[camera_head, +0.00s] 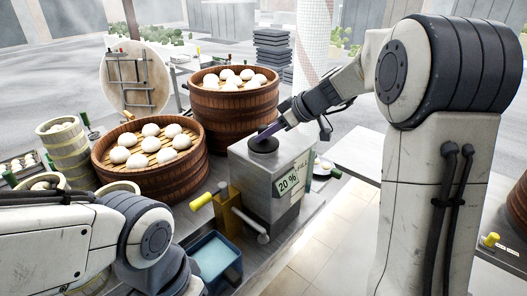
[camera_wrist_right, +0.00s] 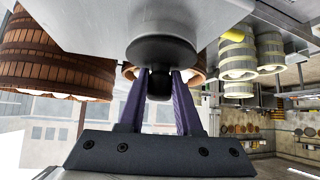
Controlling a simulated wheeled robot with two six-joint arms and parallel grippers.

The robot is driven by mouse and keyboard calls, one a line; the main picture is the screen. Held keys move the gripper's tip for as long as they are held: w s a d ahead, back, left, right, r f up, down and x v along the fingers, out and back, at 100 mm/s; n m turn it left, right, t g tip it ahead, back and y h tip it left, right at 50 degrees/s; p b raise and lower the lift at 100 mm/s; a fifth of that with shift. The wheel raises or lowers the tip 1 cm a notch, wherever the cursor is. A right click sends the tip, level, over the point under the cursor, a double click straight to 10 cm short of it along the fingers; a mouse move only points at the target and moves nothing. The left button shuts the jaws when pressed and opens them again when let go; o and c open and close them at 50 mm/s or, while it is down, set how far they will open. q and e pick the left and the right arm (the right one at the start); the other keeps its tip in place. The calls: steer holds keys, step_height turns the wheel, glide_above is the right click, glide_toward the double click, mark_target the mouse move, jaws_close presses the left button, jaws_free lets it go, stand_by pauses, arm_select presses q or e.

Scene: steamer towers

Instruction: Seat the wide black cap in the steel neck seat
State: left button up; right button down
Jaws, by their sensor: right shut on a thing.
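The wide black cap (camera_head: 263,145) is a dark disc with a narrower knob, on top of the grey steel box (camera_head: 245,185) that carries a "20 %" label.
Two wooden steamers with white buns, a near one (camera_head: 160,182) and a far one (camera_head: 238,115), stand left of and behind the box. A yellow-handled lever (camera_head: 202,201) and a blue tray (camera_head: 212,259) are in front. A pale steamer stack (camera_head: 68,155) is far left.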

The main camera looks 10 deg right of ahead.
steer(key=shift+f+b, duration=0.25)
steer(key=shift+b, duration=0.05)
steer(key=c, duration=0.5)
jaws_free()
steer(key=shift+c, duration=1)
steer(key=shift+c, duration=0.8)
steer(key=o, duration=0.6)
